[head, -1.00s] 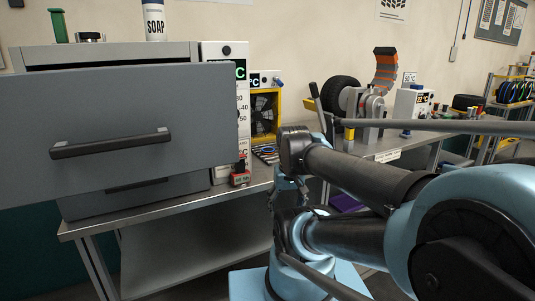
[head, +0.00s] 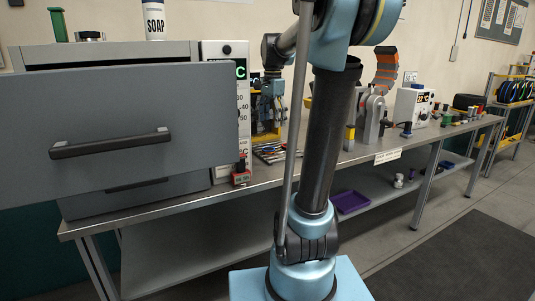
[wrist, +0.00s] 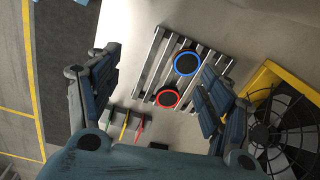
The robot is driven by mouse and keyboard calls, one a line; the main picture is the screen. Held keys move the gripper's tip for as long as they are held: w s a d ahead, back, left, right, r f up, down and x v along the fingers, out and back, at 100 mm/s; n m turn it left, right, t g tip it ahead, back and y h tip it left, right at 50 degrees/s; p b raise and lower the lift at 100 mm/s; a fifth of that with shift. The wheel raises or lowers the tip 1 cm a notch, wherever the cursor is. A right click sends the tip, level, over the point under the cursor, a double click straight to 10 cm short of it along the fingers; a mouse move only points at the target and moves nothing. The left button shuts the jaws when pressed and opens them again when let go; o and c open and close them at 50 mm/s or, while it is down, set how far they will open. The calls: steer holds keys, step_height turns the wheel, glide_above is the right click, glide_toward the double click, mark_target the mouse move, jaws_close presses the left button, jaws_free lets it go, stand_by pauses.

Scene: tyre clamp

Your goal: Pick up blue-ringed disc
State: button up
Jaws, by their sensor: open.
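The blue-ringed disc (wrist: 187,63) shows in the wrist view, black with a bright blue rim, lying on a slatted metal rack (wrist: 156,62). A red-ringed disc (wrist: 168,97) lies close beside it on the same rack. My gripper (wrist: 160,90) is open and empty, its two fingers spread to the left and right of the rack in the wrist view. The discs lie between the fingers in the picture, apart from them. In the head view my gripper (head: 268,108) is over the back of the bench, and my arm hides part of that area; I cannot make out the blue-ringed disc there.
A yellow-framed fan (wrist: 285,115) stands close to the right finger in the wrist view. Several coloured tools (wrist: 125,125) lie below the rack. In the head view a grey oven with a large open door (head: 130,130) stands left, and a small red block (head: 241,177) sits at the bench edge.

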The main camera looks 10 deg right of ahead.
mark_target(268, 149)
steer(key=w+r+m, duration=0.3)
steer(key=w+m, duration=0.1)
steer(key=w, duration=0.5)
steer(key=f, duration=1.7)
steer(key=shift+s+f, duration=0.3)
steer(key=shift+s, duration=0.05)
steer(key=c, duration=1.2)
